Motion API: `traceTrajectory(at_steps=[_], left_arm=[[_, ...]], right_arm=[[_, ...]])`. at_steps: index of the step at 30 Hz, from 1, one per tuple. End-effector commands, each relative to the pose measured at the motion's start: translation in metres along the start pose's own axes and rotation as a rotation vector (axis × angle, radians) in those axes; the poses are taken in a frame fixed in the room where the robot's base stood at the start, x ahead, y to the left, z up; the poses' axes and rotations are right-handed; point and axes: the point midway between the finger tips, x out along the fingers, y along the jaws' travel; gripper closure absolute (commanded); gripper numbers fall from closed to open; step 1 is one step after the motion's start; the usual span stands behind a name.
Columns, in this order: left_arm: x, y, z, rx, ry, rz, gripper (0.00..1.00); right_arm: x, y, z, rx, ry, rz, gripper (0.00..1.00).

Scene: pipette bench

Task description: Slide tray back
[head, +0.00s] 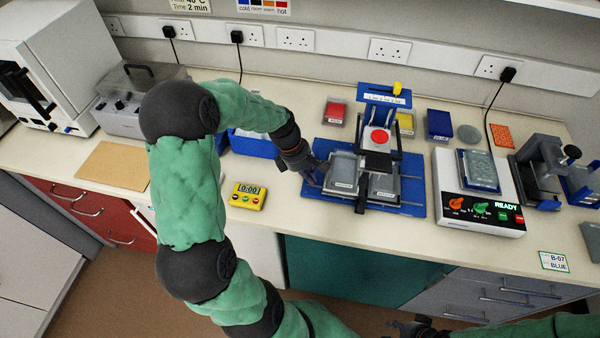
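A blue-based pipetting stand (417,207) sits mid-bench, with a dark upright frame, a red round mark and a yellow knob on top. Two grey trays with small white labels lie on its base: a left tray (343,168) and a right tray (384,186). My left gripper (316,176) is at the left edge of the left tray, close to or touching it; the view does not settle which. Its fingers are small and dark, so their opening is unclear. My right gripper (408,327) is low at the bottom edge, below the bench front, and partly cut off.
A yellow timer (248,196) and a blue bin (252,146) stand left of the stand. A white heater reading READY (458,201) stands to its right. Red (335,112) and blue (439,124) boxes sit behind. A tan board (112,167) lies at left.

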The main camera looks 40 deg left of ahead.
Motion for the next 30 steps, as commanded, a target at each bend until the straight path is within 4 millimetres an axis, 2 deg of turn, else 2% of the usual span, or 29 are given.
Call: traceTrajectory(at_steps=[6,19,30], left_arm=[[0.005,0.000,0.013,0.002,0.000,-0.001,1.00],[0.006,0.000,0.018,0.001,0.000,-0.002,1.00],[0.026,0.000,0.077,0.004,-0.001,-0.003,1.00]], right_arm=[[0.002,0.001,0.000,0.000,0.000,0.000,0.59],[-0.001,0.000,0.000,0.000,0.000,0.000,0.59],[-0.035,-0.013,0.001,0.000,0.001,0.000,0.59]])
